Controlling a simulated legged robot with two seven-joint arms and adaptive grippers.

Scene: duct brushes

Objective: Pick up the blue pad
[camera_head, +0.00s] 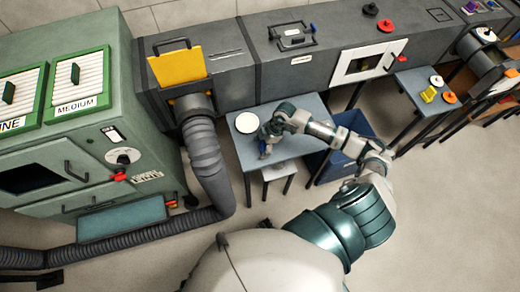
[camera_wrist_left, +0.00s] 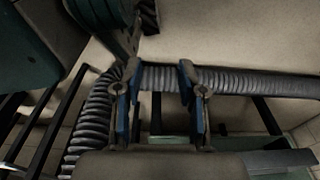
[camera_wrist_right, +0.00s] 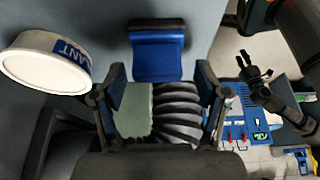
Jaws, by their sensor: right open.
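My right gripper (camera_wrist_right: 160,90) is open, with the pad ahead of the gap and apart from both fingers. In the head view my right gripper (camera_head: 266,140) is low over the small table (camera_head: 300,145); I cannot make out the pad there. My left gripper (camera_wrist_left: 158,75) is open and empty in its own wrist view, above a ridged hose, and is not distinguishable in the head view.
A white round tub (camera_head: 247,122) stands on the table beside my right gripper; it also shows in the right wrist view (camera_wrist_right: 45,68). A ridged duct (camera_head: 205,160) runs down left of the table. A blue bin (camera_head: 345,135) is at the table's right.

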